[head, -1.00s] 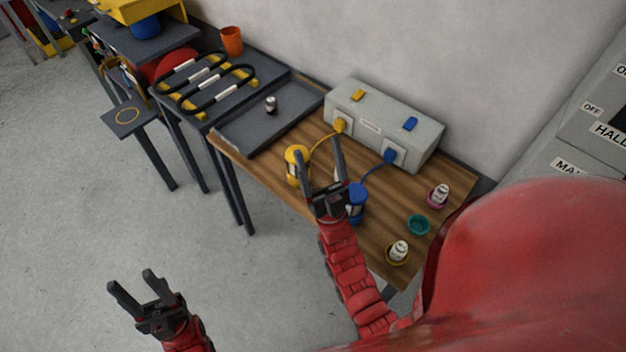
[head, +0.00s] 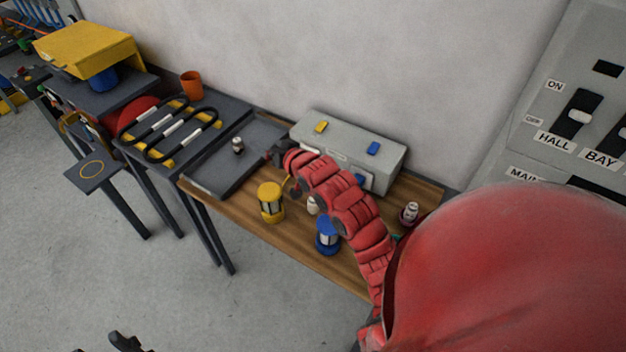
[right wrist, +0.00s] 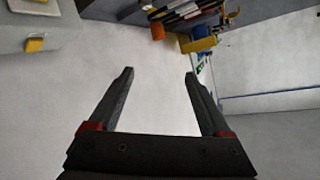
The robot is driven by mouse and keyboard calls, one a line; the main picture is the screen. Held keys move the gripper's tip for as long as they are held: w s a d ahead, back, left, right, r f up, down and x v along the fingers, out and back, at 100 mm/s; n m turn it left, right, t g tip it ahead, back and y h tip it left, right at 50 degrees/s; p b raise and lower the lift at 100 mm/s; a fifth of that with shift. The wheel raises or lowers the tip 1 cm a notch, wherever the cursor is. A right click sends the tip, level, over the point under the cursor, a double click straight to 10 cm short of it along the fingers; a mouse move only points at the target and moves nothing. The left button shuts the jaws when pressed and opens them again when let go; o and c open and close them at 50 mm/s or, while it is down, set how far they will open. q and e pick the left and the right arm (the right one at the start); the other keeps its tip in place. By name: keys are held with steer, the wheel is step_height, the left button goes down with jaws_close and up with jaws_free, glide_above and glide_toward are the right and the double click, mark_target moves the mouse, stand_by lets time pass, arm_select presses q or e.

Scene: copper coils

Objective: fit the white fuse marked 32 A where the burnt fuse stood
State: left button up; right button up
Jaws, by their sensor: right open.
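Another small white piece (head: 313,205) shows between the yellow and blue lanterns, partly hidden by my right arm. A small fuse with a dark body (head: 238,146) stands on the grey tray (head: 215,182). No rating mark is readable. My right gripper (head: 277,152) is beside the tray's right end, left of the grey box. The right wrist view shows its fingers (right wrist: 160,75) apart and empty. My left gripper (head: 112,342) is cut off at the bottom edge.
A yellow lantern (head: 271,203) and a blue lantern (head: 328,237) stand near the table's front. The grey box (head: 345,140) is at the back against the wall. An orange cup (head: 191,85) stands behind the black loops. My arm hides the table's right front.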

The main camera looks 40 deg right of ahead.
steer(key=s+d+f+g+p, duration=0.1)
steer(key=s+f+g, duration=0.2)
steer(key=s+g, duration=0.15)
steer(key=g+h, duration=0.2)
steer(key=g, duration=0.3)
glide_toward(314, 201)
steer(key=shift+g, duration=0.35)
steer(key=b+x, duration=0.1)
steer(key=x, duration=0.1)
steer(key=w+b+x, duration=0.1)
steer(key=b+x, duration=0.1)
steer(key=x, duration=0.1)
steer(key=shift+w, duration=0.25)
steer(key=shift+w+d+f, duration=0.2)
steer(key=shift+f, duration=0.35)
steer(key=shift+f+p, duration=0.35)
steer(key=shift+p, duration=0.1)
steer(key=p+x, duration=0.1)
steer(key=x, duration=0.2)
steer(key=shift+s+d+f+p, duration=0.1)
steer(key=shift+s+p, duration=0.1)
steer(key=shift+p, duration=0.2)
steer(key=shift+x, duration=0.9)
